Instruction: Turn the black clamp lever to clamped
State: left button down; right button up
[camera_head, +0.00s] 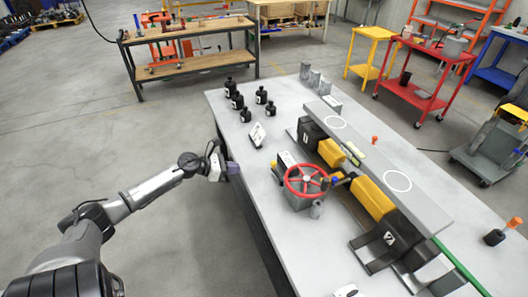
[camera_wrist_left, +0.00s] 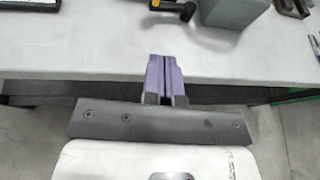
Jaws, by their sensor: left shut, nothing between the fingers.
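My left gripper (camera_head: 231,168) has purple fingers and is at the left edge of the grey table. In the left wrist view its fingertips (camera_wrist_left: 165,58) are together, empty, and point across the tabletop. A short black lever (camera_wrist_left: 184,11) with a yellow part shows at the top of that view, beside a grey housing (camera_wrist_left: 235,10), clear of the fingers. The lever is partly cut off, and I cannot tell its setting. In the head view the housing (camera_head: 298,198) stands under a red handwheel (camera_head: 306,180); the lever is too small there to make out surely.
A long grey beam (camera_head: 375,165) lies over yellow and black jacks (camera_head: 372,198) on the grey table (camera_head: 225,108). Several black bottle-like pieces (camera_head: 237,101) and a small white sign (camera_head: 257,134) stand at its far left. Bare tabletop lies between gripper and housing.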

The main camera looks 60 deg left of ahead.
pick_arm(q)
notch_tip(320, 180, up, 2)
jog(key=s+y+p, duration=0.1)
jog(key=s, duration=0.1)
jog(key=b, duration=0.2)
send_near(278, 173)
jog(key=w+a, duration=0.2)
jog(key=w, duration=0.1)
jog(key=shift+w+d, duration=0.2)
jog(key=shift+w, duration=0.85)
pick_arm(e)
jog(key=shift+f, duration=0.2)
jog(key=shift+a, duration=0.1)
